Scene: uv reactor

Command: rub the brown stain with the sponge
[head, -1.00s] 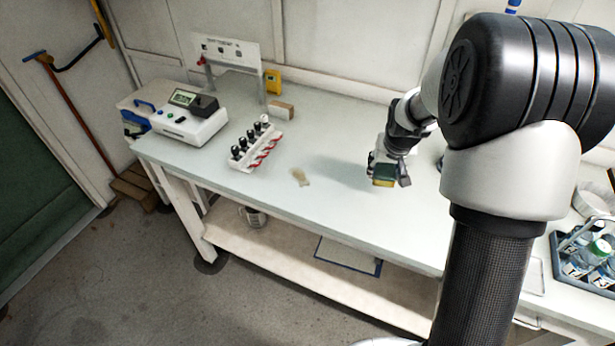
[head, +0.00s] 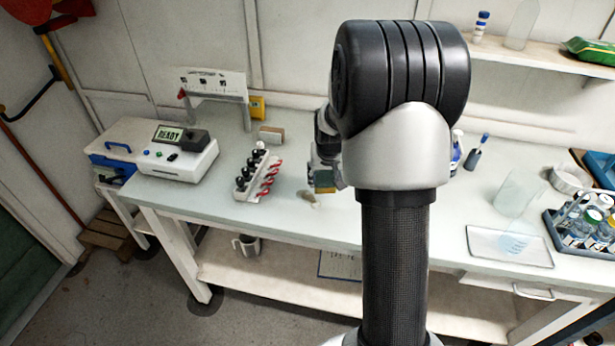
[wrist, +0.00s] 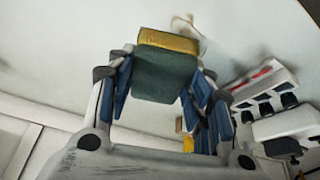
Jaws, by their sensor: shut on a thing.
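My gripper (head: 325,174) is shut on the sponge (head: 323,187), which has a green side and a yellow side. In the wrist view the sponge (wrist: 165,78) sits between the blue-padded fingers of my gripper (wrist: 160,85). In the wrist view the stain (wrist: 188,24) shows beyond the sponge's yellow side, partly hidden. I cannot tell whether the sponge touches the bench.
A clear tray (head: 510,246) and a bottle carrier (head: 585,222) stand at the right.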

